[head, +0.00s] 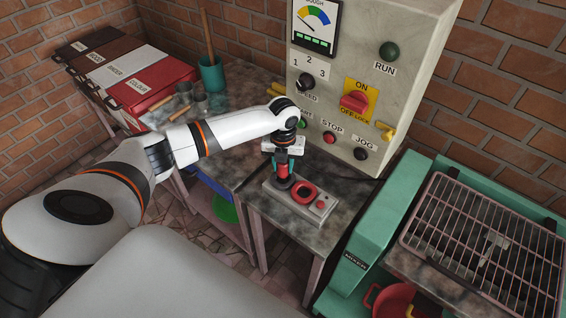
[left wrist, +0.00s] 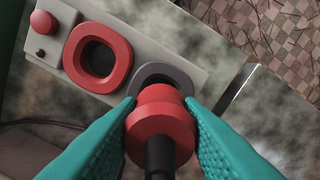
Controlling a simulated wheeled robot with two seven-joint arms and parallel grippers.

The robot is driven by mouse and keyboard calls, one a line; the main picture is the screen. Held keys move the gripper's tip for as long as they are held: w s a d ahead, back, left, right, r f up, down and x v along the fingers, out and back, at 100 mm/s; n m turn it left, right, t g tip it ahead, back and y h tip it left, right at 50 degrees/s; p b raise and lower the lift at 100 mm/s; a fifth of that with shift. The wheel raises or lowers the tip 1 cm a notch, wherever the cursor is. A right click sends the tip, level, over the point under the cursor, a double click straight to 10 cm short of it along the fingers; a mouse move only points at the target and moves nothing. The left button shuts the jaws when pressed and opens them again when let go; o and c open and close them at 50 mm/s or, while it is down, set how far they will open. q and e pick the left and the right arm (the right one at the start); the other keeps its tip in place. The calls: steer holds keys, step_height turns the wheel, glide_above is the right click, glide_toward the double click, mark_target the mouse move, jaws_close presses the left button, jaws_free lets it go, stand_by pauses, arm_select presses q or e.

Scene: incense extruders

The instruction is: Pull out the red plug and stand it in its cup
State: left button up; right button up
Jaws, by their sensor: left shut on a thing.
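The red plug (left wrist: 162,122), with a dark stem toward the camera, is between the teal fingertips of my left gripper (left wrist: 160,125) in the left wrist view. My left gripper (head: 283,168) is shut on it and points down over the grey block (head: 325,219) in the head view. On the block, a red-rimmed socket (left wrist: 97,57) shows an empty dark opening. Beside it, a dark grey ring (left wrist: 165,71) is partly covered by the plug. I cannot tell whether the plug's lower end sits in that ring or is above it.
The grey block also carries a small red button (left wrist: 43,21). A control cabinet (head: 340,105) with knobs stands behind. A green machine with a wire grille (head: 490,240) stands at right. Bins (head: 130,75) and a teal pot (head: 212,75) are at the back left.

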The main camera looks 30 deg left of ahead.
mark_target(283, 171)
arm_select(q)
steer(key=shift+f+b, duration=0.75)
steer(key=shift+f, duration=0.75)
steer(key=o, duration=1.1)
steer(key=shift+r, duration=0.1)
steer(key=shift+c, duration=0.2)
steer(key=shift+r, duration=0.5)
step_height(283, 171, up, 11)
steer(key=shift+b, duration=0.8)
